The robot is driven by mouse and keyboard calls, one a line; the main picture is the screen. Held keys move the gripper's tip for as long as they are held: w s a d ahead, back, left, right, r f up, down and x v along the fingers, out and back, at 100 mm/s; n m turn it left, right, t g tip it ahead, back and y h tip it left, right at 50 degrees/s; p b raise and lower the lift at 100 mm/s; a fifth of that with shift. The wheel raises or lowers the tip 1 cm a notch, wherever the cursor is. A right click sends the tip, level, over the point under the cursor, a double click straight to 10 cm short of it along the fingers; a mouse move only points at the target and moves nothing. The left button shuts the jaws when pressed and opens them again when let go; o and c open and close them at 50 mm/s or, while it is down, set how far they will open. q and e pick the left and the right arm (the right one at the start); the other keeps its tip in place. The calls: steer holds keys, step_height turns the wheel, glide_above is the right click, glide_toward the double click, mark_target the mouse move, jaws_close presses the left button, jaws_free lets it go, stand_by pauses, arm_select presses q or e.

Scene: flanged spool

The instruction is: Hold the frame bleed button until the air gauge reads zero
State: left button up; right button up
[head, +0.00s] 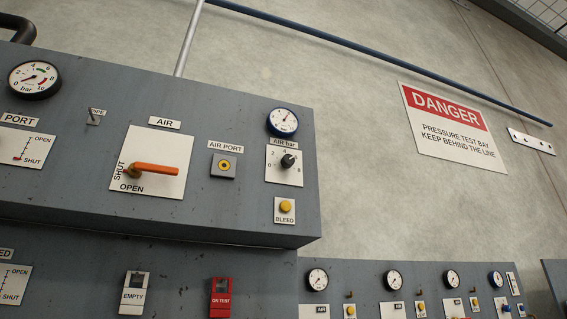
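The yellow bleed button (285,207) sits on a white plate marked BLEED at the lower right of the grey upper panel in the head view. Nothing touches it. The blue-rimmed air gauge (282,122) is above it, at the panel's top right. Its needle seems to point up and slightly right; the figures are too small to read. Between them is a black regulator knob (288,161) on a plate labelled AIR bar. The orange air valve lever (155,169) lies roughly level, pointing right from its pivot. Neither of my grippers shows.
A yellow-ringed air port (224,165) sits left of the knob. A black-rimmed gauge (34,80) is at far left. Below are EMPTY (133,296) and red ON TEST (221,300) tags. Similar smaller panels (345,275) stand lower right. A DANGER sign (450,125) hangs on the wall.

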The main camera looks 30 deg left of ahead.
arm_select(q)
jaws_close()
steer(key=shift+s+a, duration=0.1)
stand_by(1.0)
